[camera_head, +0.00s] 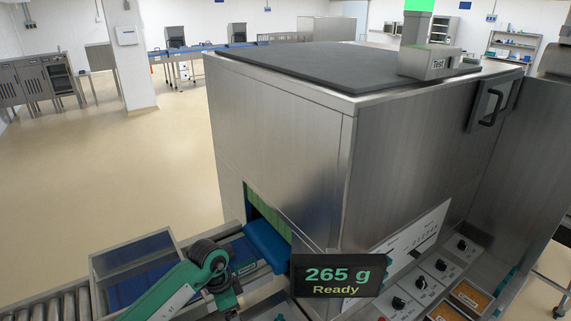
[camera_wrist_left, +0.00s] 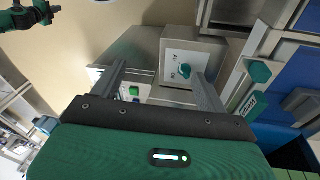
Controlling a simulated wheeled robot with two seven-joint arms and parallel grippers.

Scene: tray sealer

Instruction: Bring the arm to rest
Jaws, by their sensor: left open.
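My left arm (camera_head: 175,290) comes in from the lower left in the head view, green with a dark joint. It bends down in front of the blue infeed belt, and its fingertips are not clear there. In the left wrist view my left gripper (camera_wrist_left: 160,72) is open, its two grey fingers apart. No held object shows between them. Beyond the fingers is a steel box with a teal knob (camera_wrist_left: 184,71) on a pale plate. Green and blue buttons (camera_wrist_left: 134,92) show nearer the left finger. I cannot tell whether the fingers touch anything. My right gripper is not identifiable in either view.
The large steel sealer (camera_head: 280,130) fills the middle. A blue belt (camera_head: 268,245) enters its opening. A display (camera_head: 335,276) reads "265 g Ready". A knob panel (camera_head: 420,283) and orange-filled containers (camera_head: 470,296) are at lower right. Rollers (camera_head: 45,306) lie lower left. Open floor (camera_head: 110,170) lies beyond.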

